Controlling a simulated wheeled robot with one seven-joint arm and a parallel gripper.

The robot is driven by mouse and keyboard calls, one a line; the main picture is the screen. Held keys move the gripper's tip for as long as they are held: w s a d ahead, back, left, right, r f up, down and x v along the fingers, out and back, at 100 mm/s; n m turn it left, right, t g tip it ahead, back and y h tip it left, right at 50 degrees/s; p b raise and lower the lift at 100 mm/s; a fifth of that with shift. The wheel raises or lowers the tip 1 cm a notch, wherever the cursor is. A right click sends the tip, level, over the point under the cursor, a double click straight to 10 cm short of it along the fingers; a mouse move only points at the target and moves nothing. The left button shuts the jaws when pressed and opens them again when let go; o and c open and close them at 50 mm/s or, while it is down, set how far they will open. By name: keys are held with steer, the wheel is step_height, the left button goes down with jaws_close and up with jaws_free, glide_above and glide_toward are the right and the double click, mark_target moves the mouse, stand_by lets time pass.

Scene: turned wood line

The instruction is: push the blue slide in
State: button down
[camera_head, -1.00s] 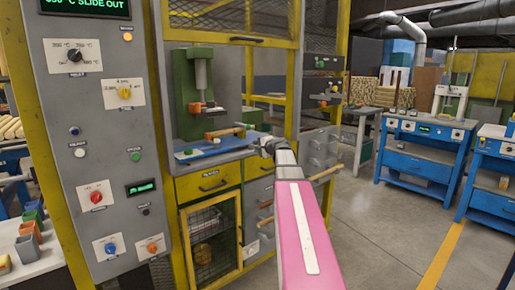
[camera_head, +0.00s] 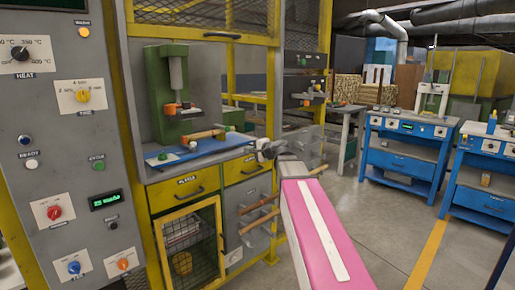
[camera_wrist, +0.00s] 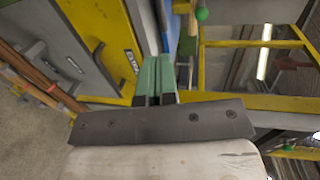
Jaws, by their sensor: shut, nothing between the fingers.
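The blue slide (camera_head: 208,150) is a flat blue plate at the foot of the green press (camera_head: 152,95), sticking out toward the front of the yellow-framed cell. A wooden bar with orange ends (camera_head: 204,134) and a small green knob lie on or just above it. My gripper (camera_head: 264,152) is at the right end of the slide, seen small past my pink arm; whether it touches cannot be told. In the wrist view my gripper's two green fingers (camera_wrist: 155,82) are together with nothing between them. A blue strip beside them (camera_wrist: 172,35) looks like the slide's edge.
A grey control panel (camera_head: 65,130) with knobs stands close at left. Yellow drawers (camera_head: 185,188) and a mesh door (camera_head: 190,250) are below the slide. Wooden handles (camera_head: 262,210) stick out at lower right. Open floor and blue benches (camera_head: 405,150) lie to the right.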

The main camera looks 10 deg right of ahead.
glide_toward(228, 153)
steer(key=w+a, duration=0.1)
steer(key=w+r, duration=0.1)
steer(key=w, duration=0.1)
steer(key=w+a, duration=0.1)
steer(key=shift+w+a+r, duration=0.3)
steer(key=shift+a, duration=0.05)
steer(key=shift+w+a+r, duration=0.1)
steer(key=shift+w+a, duration=0.3)
steer(key=shift+w, duration=0.25)
steer(key=shift+w+a+f, duration=0.1)
steer(key=shift+w+a, duration=0.35)
steer(key=shift+w, duration=0.25)
steer(key=shift+w+a+r, duration=0.1)
steer(key=shift+w+a, duration=0.3)
steer(key=shift+w, duration=0.25)
